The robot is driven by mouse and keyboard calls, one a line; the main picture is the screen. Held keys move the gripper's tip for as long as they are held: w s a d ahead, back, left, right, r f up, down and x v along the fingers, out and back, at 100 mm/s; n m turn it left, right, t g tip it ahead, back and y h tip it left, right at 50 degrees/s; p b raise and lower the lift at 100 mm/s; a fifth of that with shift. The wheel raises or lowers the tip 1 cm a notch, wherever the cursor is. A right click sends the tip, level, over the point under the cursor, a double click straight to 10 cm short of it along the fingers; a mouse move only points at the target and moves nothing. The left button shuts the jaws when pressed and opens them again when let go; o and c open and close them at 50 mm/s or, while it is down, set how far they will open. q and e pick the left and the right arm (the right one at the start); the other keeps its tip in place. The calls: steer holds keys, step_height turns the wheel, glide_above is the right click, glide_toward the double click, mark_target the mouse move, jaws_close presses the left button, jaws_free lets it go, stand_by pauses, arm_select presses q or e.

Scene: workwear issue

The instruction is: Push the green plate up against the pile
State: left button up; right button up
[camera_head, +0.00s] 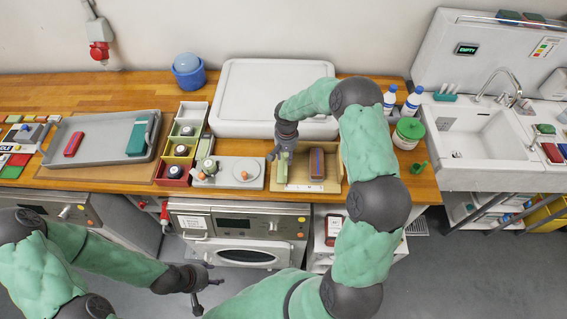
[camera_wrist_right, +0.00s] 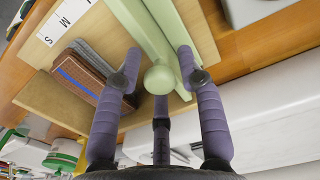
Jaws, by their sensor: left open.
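The pale green plate (camera_wrist_right: 146,35) with a round knob (camera_wrist_right: 158,79) stands on a wooden board (camera_wrist_right: 62,98) in the right wrist view. In the head view the plate (camera_head: 282,169) is partly hidden by my right gripper (camera_head: 282,152). My right gripper (camera_wrist_right: 158,62) has its fingers spread on either side of the knob, with gaps visible. The pile (camera_wrist_right: 92,72) of folded brown, blue and grey cloth lies beside the plate, with bare board between them. In the head view the pile (camera_head: 317,165) is right of the plate. My left gripper (camera_head: 202,284) is open and empty, low in front of the counter.
A grey slab with eggs and cups (camera_head: 228,173) lies left of the board. A large white lid (camera_head: 270,80) is behind it. Bottles (camera_head: 390,98) and a green-lidded jar (camera_head: 408,133) stand right, near the sink (camera_head: 470,130). A grey tray (camera_head: 100,155) is far left.

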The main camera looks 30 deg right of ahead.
steer(key=shift+c, duration=1.4)
steer(key=shift+s+d, duration=1.25)
steer(key=shift+d, duration=0.75)
steer(key=shift+s+d, duration=1.25)
steer(key=shift+d, duration=0.7)
steer(key=shift+s+d, duration=1.25)
steer(key=shift+d, duration=0.75)
steer(key=o, duration=0.6)
steer(key=shift+w, duration=0.1)
step_height(320, 180, up, 8)
steer(key=p, duration=0.3)
steer(key=shift+p, duration=0.3)
